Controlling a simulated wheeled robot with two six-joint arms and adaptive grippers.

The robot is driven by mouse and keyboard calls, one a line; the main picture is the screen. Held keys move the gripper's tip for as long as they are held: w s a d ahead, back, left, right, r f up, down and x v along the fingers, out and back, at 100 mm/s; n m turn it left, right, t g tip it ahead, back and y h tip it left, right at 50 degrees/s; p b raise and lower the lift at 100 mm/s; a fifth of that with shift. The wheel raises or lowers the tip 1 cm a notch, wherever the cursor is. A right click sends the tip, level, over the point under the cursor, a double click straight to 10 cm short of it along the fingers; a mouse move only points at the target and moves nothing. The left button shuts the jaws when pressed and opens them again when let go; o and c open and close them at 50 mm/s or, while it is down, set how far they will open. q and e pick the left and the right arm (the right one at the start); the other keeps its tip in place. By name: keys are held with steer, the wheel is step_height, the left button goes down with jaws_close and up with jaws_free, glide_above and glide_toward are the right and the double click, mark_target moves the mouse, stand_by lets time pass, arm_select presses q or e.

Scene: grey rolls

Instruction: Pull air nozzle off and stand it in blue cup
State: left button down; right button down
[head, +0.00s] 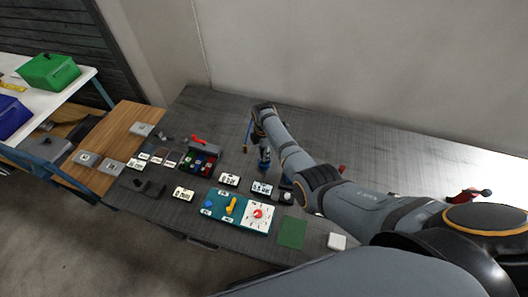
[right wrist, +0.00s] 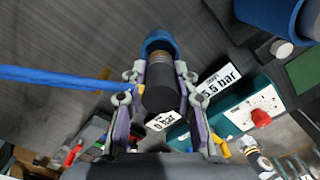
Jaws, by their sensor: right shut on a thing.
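In the right wrist view, my right gripper (right wrist: 161,84) is shut on the air nozzle (right wrist: 160,98), a dark cylinder with a brass-coloured band and a blue part at its far end (right wrist: 158,42). The fingers lie on both sides of the dark cylinder. Whether the nozzle is still joined to the blue part I cannot tell. The blue cup (right wrist: 268,14) is at the upper right of this view, apart from the gripper and cut off by the frame edge. In the head view, my right gripper (head: 265,155) points down over the grey table; the arm covers much around it. My left gripper is out of sight.
A blue hose (right wrist: 60,77) runs in from the left beside the gripper. Near it are a 5.5 bar card (right wrist: 218,80) and a teal board with a white dial and red knob (right wrist: 261,117). In the head view, a green mat (head: 292,233) and a white block (head: 337,241) lie in front.

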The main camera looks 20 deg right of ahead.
steer(key=shift+f, duration=0.15)
steer(key=shift+f+b, duration=1.45)
steer(key=shift+f, duration=0.2)
steer(key=c, duration=1)
jaws_free()
steer(key=shift+o, duration=0.2)
step_height(320, 180, up, 12)
steer(key=shift+r, duration=0.1)
